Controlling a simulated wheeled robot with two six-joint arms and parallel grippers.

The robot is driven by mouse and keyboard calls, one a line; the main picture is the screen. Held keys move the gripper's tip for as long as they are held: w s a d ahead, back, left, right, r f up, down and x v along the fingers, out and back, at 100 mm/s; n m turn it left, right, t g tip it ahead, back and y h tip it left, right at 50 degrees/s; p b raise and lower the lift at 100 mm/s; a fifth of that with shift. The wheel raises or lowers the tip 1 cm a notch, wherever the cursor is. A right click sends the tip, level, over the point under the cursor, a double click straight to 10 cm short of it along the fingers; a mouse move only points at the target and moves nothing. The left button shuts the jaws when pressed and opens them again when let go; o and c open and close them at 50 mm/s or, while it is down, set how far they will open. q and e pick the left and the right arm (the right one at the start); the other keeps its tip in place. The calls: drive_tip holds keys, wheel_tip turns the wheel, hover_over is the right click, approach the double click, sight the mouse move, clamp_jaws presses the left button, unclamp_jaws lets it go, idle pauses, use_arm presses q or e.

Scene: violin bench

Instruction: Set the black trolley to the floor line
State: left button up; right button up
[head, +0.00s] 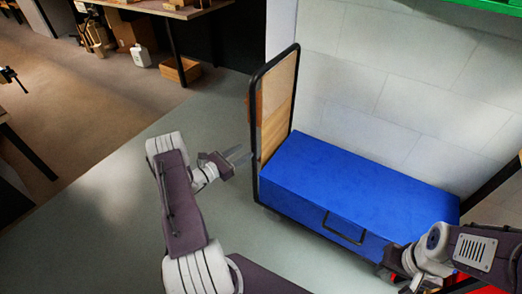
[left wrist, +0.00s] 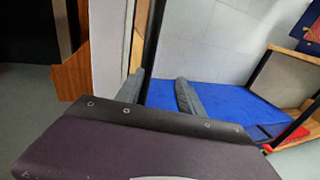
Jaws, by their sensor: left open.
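The trolley has a black tubular end frame (head: 252,110) with a wooden panel and a long blue body (head: 360,175) with a black loop on its near side. It stands along the pale wall. My left gripper (head: 240,155) is open and empty, just left of the black frame; I cannot tell if it touches. In the left wrist view, the blue body (left wrist: 235,100) lies beyond my two grey fingers. My right arm is over the trolley's near right corner; its fingers cannot be made out. I see no distinct painted floor line, only a brown-to-grey floor edge.
A pale panelled wall (head: 410,80) runs behind the trolley. At the upper left, a workbench, a white jug (head: 141,56) and a wooden box (head: 180,70) stand beyond the brown floor. The grey floor (head: 110,215) left of the trolley is clear.

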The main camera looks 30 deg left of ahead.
sight(254, 140)
use_arm(q)
drive_tip(key=shift+n+t+y, duration=0.4)
drive_tip(key=shift+n+y, duration=0.1)
drive_tip(key=x, duration=0.3)
drive_tip(key=a+b+x, duration=0.1)
drive_tip(key=x, duration=0.1)
drive_tip(key=a+b+x, duration=0.1)
drive_tip(key=x, duration=0.2)
drive_tip(key=shift+w+d+f, duration=0.15)
drive_tip(key=shift+w+f, duration=0.2)
drive_tip(key=shift+w, duration=0.2)
clamp_jaws()
use_arm(e)
wheel_tip(254, 140, down, 3)
drive_tip(key=shift+r, duration=0.1)
